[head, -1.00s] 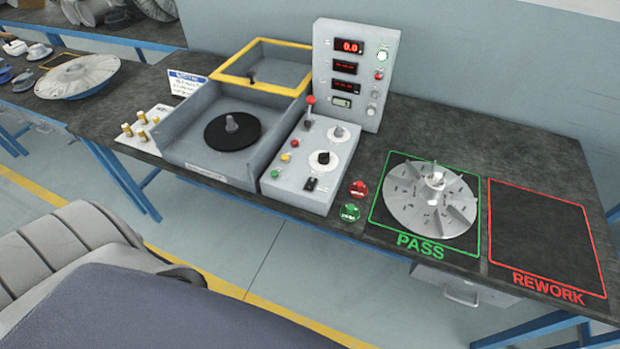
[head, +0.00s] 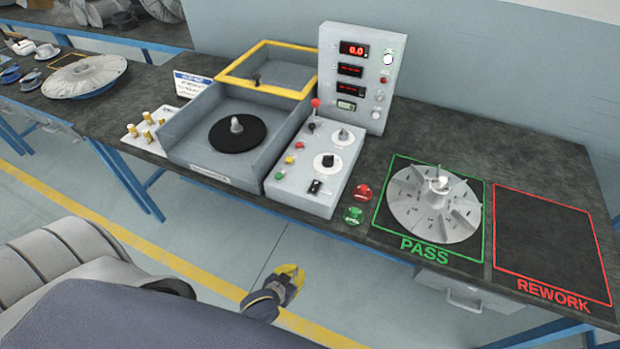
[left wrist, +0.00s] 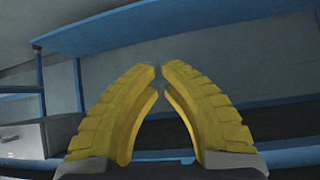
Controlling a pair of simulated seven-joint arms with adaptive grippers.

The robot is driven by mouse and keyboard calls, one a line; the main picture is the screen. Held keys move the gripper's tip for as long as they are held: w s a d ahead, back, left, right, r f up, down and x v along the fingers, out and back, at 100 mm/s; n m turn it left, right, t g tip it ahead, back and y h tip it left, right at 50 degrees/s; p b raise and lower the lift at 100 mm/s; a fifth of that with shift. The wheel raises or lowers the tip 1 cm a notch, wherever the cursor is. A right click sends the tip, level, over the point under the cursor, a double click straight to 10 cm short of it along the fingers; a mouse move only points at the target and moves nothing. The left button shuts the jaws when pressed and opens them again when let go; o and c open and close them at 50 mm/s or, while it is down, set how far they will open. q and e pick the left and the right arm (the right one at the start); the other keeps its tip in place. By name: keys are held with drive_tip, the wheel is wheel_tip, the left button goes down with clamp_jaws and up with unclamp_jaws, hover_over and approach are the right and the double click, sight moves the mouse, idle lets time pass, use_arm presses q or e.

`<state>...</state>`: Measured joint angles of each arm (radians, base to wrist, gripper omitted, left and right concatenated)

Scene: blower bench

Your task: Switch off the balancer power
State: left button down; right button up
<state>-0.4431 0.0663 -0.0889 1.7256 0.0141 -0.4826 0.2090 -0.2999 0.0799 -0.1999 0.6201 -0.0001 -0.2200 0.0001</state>
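The balancer has a grey tub with a black disc and hub (head: 237,132), a control box (head: 300,190) and an upright display panel (head: 352,110). The panel's top display (head: 354,49) is lit red at 0.0. A black rocker switch (head: 314,187) is on the control box's front part, below a black rotary knob (head: 328,161). A red-topped lever (head: 315,104) stands at its back. My left gripper (head: 292,276) is low in front of the bench, apart from the balancer. In the left wrist view its yellow fingertips (left wrist: 160,69) nearly meet, with nothing between them. My right gripper is out of view.
Red (head: 362,193) and green (head: 353,215) buttons sit right of the control box. A bladed impeller (head: 434,203) lies in the PASS square; the REWORK square (head: 550,240) is empty. Brass-coloured pieces (head: 147,118) stand left of the tub. The bench's blue front edge lies above my left gripper.

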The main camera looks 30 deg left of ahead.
use_arm(q)
drive_tip(key=w+r+t, duration=0.1)
drive_tip(key=r, duration=0.6)
drive_tip(key=w+r+t, duration=0.1)
drive_tip(key=w+r, duration=0.1)
drive_tip(key=r, duration=0.5)
drive_tip(key=w+r+n+t, duration=0.1)
drive_tip(key=w+r, duration=0.1)
drive_tip(key=r, duration=0.5)
drive_tip(key=shift+w+d+r+t+y, duration=0.1)
drive_tip(key=shift+r+t+y, duration=0.2)
drive_tip(key=shift+r+t, duration=0.1)
wheel_tip(320, 180, up, 16)
drive_tip(key=r+t, duration=0.1)
drive_tip(key=t, duration=0.2)
hover_over(307, 221)
drive_tip(key=s, duration=0.4)
drive_tip(key=shift+s+f+n+y, duration=0.2)
drive_tip(key=shift+f+n+y, duration=0.1)
drive_tip(key=shift+n, duration=0.1)
